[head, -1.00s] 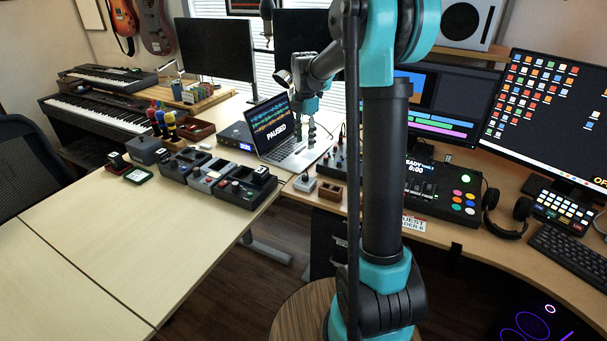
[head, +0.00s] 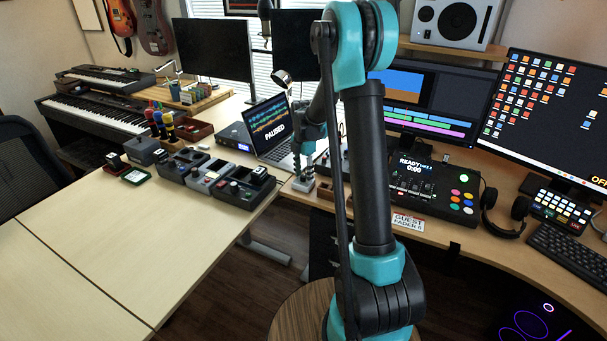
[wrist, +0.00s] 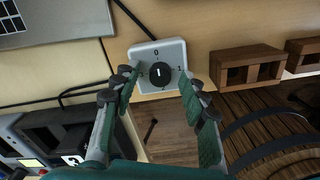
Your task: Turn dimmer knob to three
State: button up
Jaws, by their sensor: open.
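The dimmer is a small light grey box (wrist: 173,49) with a round black knob (wrist: 161,74), seen from above in the wrist view. The knob's white pointer line is upright in the picture, toward the 0 at the top; other marks sit around the knob, some partly hidden or small. My gripper (wrist: 158,87) is open, its green-padded fingers left and right of the knob. I cannot tell whether they touch the box. In the head view my gripper (head: 303,162) is over the grey box (head: 302,185) at the desk's front edge.
A wooden block with slots (wrist: 246,68) stands right of the dimmer, and the laptop (wrist: 60,18) lies at upper left. A dark device with switches (wrist: 50,140) is at lower left. A cable (wrist: 132,18) runs from the box's back.

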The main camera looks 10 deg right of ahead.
grip_shut()
dwell(0.3)
jog(key=shift+m, duration=0.3)
